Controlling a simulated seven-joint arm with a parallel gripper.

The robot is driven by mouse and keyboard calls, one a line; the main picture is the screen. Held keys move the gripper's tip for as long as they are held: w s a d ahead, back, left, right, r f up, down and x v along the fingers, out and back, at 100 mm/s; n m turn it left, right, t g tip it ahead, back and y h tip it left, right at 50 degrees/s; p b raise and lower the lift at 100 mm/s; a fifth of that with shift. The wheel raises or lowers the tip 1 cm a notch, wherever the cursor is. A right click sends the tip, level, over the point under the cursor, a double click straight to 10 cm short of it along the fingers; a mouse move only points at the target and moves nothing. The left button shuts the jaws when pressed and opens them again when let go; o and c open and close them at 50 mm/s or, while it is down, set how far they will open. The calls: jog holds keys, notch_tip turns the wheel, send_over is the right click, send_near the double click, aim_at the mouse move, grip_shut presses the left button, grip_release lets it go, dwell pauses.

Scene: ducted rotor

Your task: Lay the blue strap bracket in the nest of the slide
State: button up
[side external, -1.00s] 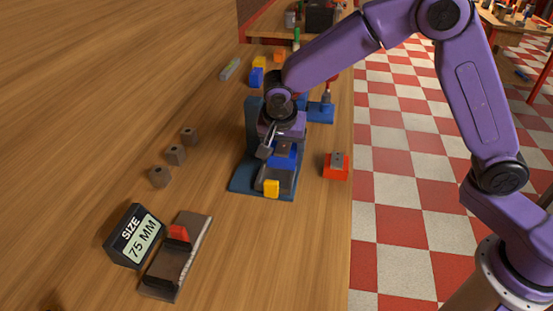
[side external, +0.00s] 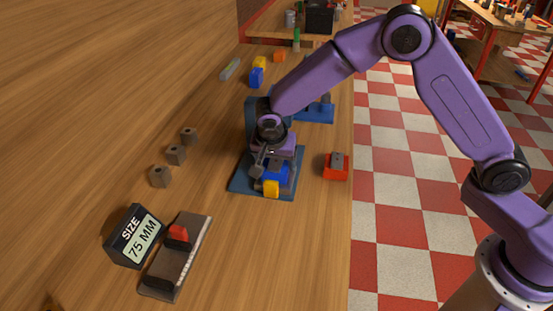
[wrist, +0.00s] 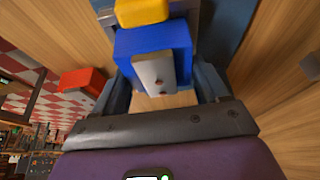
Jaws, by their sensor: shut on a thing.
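The blue strap bracket (side external: 276,174) is a blue block with a light grey strap that has two holes. In the wrist view it (wrist: 178,45) sits between the fingers of my gripper (wrist: 163,88), which is shut on it. In the side view my gripper (side external: 262,166) is low over the slide, on a dark blue base plate (side external: 242,184). A yellow block (side external: 271,188) is at the slide's near end, close by the bracket. The nest is hidden under the bracket and gripper, so I cannot tell if the bracket touches its floor.
A red block with a grey top (side external: 336,168) stands right of the base plate. Several small brown blocks (side external: 175,154) lie to the left. A display reading 75 MM (side external: 134,236) and a gauge with a red piece (side external: 177,262) are nearer. Blue and yellow blocks (side external: 257,76) stand behind.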

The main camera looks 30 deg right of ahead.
jog(key=shift+f, duration=0.55)
jog(key=o, duration=1.2)
jog(key=shift+o, duration=0.2)
jog(key=v, duration=1.3)
jog(key=shift+r, duration=0.2)
jog(key=shift+w+d, duration=0.1)
jog(key=shift+d, duration=0.05)
jog(key=s+d+n+g+y, duration=0.1)
jog(key=s+d+n, duration=0.4)
jog(key=s, duration=0.5)
jog(key=s+d+n+g+y, duration=0.1)
jog(key=s+d+n, duration=0.5)
jog(key=s+n, duration=0.3)
jog(key=s+d+n+g+y, duration=0.1)
jog(key=s+d+n, duration=0.5)
jog(key=s, duration=0.6)
jog(key=shift+s+d+n+y, duration=0.15)
jog(key=shift+s+n+y, duration=0.2)
jog(key=shift+n, duration=0.45)
